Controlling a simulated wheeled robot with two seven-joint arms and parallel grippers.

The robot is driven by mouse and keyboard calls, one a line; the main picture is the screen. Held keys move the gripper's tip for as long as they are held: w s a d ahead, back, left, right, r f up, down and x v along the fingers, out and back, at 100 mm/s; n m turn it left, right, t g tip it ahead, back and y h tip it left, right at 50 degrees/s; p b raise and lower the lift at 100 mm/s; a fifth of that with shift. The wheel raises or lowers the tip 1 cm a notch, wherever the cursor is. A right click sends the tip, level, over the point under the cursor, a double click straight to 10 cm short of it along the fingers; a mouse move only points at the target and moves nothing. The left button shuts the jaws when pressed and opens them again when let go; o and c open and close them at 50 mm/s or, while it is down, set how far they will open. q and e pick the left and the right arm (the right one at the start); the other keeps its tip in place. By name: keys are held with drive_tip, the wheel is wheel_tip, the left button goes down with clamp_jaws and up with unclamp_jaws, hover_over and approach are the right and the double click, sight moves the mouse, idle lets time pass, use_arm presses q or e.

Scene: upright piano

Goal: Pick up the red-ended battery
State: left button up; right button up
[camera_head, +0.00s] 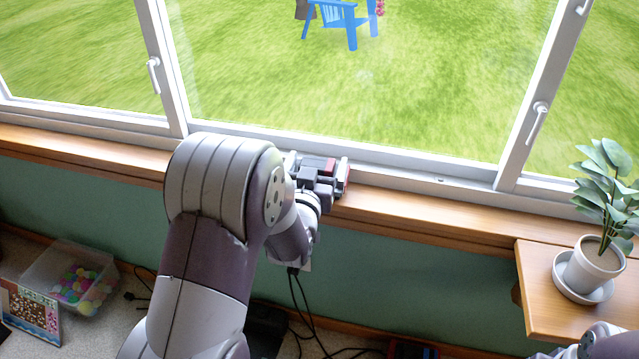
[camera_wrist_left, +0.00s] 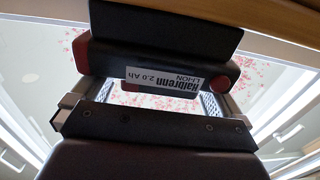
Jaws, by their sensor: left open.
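The battery (camera_wrist_left: 150,52) is a dark block with red ends and a white label reading "Halbrenn 2.0 Ah LI-ION", upside down in the left wrist view. In the head view a red part of it (camera_head: 329,166) shows at the window sill, with the rest largely hidden by my gripper. My left gripper (camera_head: 319,168) is open at the sill with its fingers on either side of the battery. In the left wrist view its fingers (camera_wrist_left: 158,92) reach up toward the battery; whether they touch it I cannot tell. My right gripper is out of view.
The wooden sill (camera_head: 420,203) runs below the white-framed window. A potted plant (camera_head: 590,265) stands on a wooden shelf (camera_head: 545,300) at the right. A clear bin of colored balls (camera_head: 75,275) and cables lie on the floor below. The sill right of my gripper looks clear.

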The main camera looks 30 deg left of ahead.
use_arm(q)
drive_tip(key=shift+w+a, duration=0.1)
drive_tip(key=shift+w, duration=0.25)
drive_tip(key=shift+r, duration=0.1)
drive_tip(key=c, duration=1.3)
